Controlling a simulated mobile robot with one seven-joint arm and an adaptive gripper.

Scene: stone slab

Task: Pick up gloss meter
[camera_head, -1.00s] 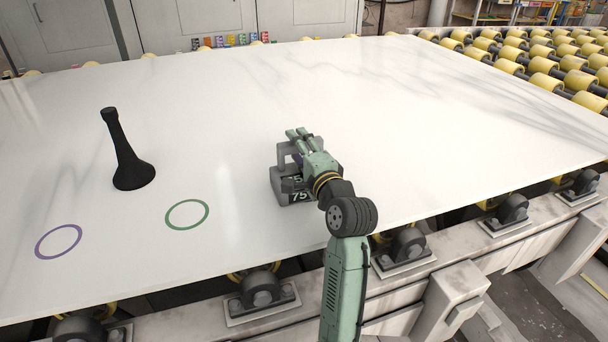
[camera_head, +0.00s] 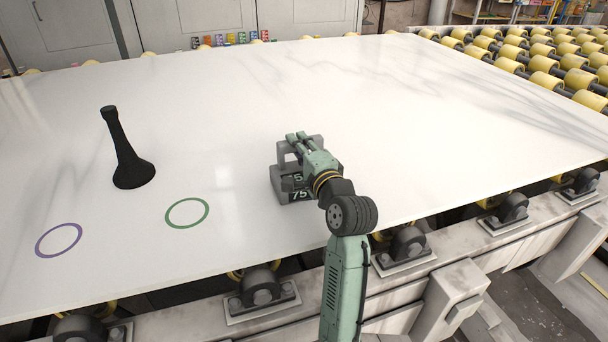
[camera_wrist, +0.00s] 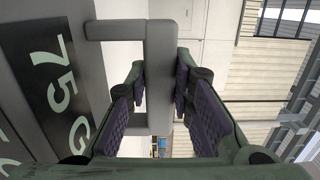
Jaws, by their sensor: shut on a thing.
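The gloss meter (camera_head: 278,183) is a grey block with a handle on top and a dark panel marked 75 on its side. It is on the white slab near the slab's front edge, right of the green ring. My gripper (camera_head: 292,139) is at its handle, partly covering it from the head camera. In the wrist view, the fingers of my gripper (camera_wrist: 159,100) are on both sides of the grey handle bar (camera_wrist: 158,65), closed on it. The dark panel (camera_wrist: 50,75) with light characters shows at the left of that view. Whether the base touches the slab is hard to tell.
A black flared object (camera_head: 126,155) stands upright on the white slab (camera_head: 400,110) at the left. A purple ring (camera_head: 38,246) and a green ring (camera_head: 168,218) are marked on the slab. Yellow rollers (camera_head: 545,65) lie at the back right. The slab's middle is clear.

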